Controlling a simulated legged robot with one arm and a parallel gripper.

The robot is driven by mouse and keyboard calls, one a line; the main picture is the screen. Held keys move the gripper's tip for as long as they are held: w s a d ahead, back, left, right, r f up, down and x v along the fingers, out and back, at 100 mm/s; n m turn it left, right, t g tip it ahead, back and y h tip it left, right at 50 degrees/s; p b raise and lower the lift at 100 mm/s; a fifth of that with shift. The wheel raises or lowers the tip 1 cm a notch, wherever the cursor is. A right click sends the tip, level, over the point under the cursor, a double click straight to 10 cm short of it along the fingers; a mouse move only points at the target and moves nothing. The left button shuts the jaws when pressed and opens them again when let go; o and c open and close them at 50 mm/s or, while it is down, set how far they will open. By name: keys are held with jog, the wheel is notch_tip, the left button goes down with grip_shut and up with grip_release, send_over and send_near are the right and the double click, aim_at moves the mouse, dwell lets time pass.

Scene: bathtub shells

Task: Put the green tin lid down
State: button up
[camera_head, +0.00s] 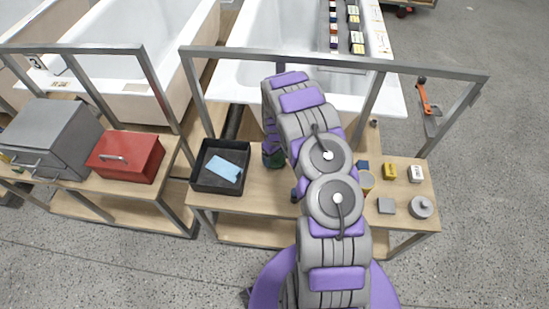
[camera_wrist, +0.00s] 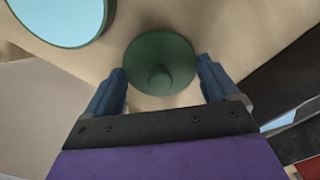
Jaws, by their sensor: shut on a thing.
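The green tin lid (camera_wrist: 160,62) is a round disc with a knob in its middle. In the wrist view it sits between the two blue fingers of my gripper (camera_wrist: 162,84), which is shut on it. The wooden bench top shows behind it; I cannot tell whether the lid touches the wood. A round green-rimmed opening (camera_wrist: 62,45), pale blue inside, is at the upper left of the wrist view, apart from the lid. In the head view my arm hides the gripper, and a dark green thing (camera_head: 273,157) shows partly beside the arm.
A black tray (camera_head: 207,187) with a blue cloth (camera_head: 223,168) stands left of my arm. A red box (camera_head: 126,158) is further left. Right of the arm are a yellow block (camera_head: 390,172), a grey lidded pot (camera_head: 421,208) and small blocks. A metal frame rises over the bench.

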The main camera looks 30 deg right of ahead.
jog(key=shift+a+f, duration=0.2)
jog(key=shift+f, duration=0.35)
jog(key=shift+a+r, duration=0.1)
jog(key=shift+a, duration=0.8)
jog(key=o, duration=0.6)
jog(key=shift+w+d, duration=0.1)
jog(key=shift+o, duration=0.9)
jog(key=shift+d, duration=0.65)
jog(key=shift+a, duration=0.45)
